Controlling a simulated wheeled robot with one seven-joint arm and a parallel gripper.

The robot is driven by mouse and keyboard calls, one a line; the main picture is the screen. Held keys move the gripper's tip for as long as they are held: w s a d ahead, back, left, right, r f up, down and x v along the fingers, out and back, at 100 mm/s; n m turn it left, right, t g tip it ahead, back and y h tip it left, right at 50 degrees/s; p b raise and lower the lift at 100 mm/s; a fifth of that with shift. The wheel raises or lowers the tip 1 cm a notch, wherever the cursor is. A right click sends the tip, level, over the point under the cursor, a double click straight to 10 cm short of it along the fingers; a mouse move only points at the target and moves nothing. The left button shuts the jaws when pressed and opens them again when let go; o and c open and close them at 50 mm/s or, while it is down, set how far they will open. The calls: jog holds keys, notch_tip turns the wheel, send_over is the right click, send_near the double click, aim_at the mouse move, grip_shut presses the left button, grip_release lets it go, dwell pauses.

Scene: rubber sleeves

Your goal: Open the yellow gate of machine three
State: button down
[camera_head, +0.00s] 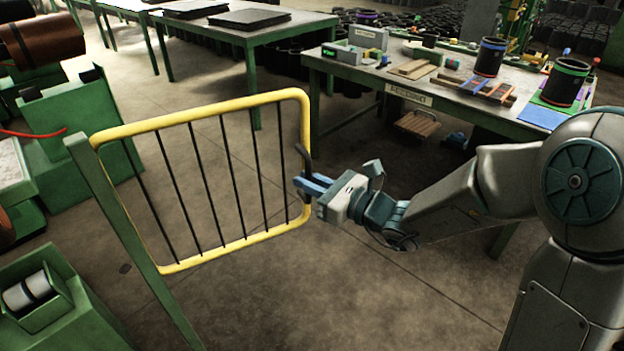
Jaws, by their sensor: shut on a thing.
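The yellow gate (202,116) stands at the left centre, a yellow tube frame with several thin dark upright bars. Its left side meets a slanting green post (128,232). A dark curved handle (303,158) sits on the gate's right edge. My gripper (308,184) reaches in from the right with its blue fingers at the lower part of this handle, and it is shut on it. The fingers hide part of the handle and of the frame's right edge. I cannot tell the gate's exact angle from this one view.
Green machine parts (45,305) fill the left side. A workbench (408,97) with dark sleeves, tools and trays stands at the back right, behind my arm. Another green table (236,36) is at the back. The concrete floor (300,290) below the gate is clear.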

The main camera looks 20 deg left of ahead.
jog(key=shift+s+a, duration=0.15)
jog(key=shift+s, duration=0.1)
jog(key=c, duration=1.6)
grip_release()
jog(key=shift+o, duration=0.3)
jog(key=shift+s+a, duration=0.1)
jog(key=shift+a, duration=0.05)
jog(key=shift+d, duration=0.2)
jog(key=v, duration=1.3)
jog(key=shift+d, duration=0.4)
